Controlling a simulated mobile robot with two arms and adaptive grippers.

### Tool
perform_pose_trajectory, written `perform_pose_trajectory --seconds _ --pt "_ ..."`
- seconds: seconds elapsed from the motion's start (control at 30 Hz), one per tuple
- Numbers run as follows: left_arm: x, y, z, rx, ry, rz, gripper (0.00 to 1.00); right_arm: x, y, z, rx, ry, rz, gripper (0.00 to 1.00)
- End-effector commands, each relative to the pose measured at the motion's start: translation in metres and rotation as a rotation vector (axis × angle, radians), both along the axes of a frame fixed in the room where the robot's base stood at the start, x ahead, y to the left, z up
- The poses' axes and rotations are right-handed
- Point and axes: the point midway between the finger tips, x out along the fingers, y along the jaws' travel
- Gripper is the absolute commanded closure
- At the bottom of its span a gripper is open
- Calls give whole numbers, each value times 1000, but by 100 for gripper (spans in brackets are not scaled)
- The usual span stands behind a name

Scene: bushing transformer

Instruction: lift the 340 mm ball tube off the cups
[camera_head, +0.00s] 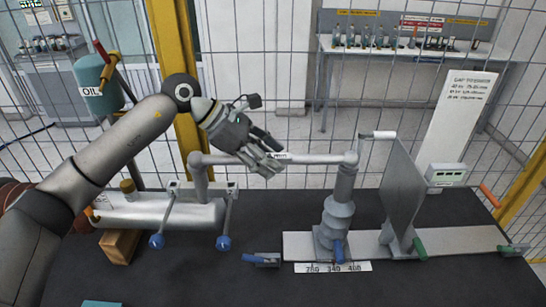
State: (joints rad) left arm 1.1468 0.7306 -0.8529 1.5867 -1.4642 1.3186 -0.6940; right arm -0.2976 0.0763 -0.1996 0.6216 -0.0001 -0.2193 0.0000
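The ball tube (318,159) is a grey horizontal bar with a ball at each end and a small white label near its middle. Its left ball (195,160) sits at the top of a short post on the grey tank, and its right ball (351,158) sits at the top of the ribbed bushing (338,213). The cups under the balls are hard to make out. My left gripper (272,160) is at the tube's middle, with its fingers on either side of it. Whether they press on the tube is unclear. My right gripper is not in view.
A grey upright plate (403,190) stands right of the bushing, beside a white meter box (446,175). A scale strip (333,267) reads 280, 340, 400. A green OIL tank (97,82) stands at left. The front of the dark bench is mostly clear.

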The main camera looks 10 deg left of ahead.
Motion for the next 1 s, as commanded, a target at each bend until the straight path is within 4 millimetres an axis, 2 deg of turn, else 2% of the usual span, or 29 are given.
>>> perform_pose_trajectory --seconds 0.03,0.37,0.77,1.0 --pt "0 0 0 0 0 0 59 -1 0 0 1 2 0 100" --pt "0 0 0 0 0 0 100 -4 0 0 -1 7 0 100" --pt "0 0 3 -2 -2 0 100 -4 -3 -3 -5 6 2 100" --pt "1 0 22 -2 -6 0 100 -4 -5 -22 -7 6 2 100"
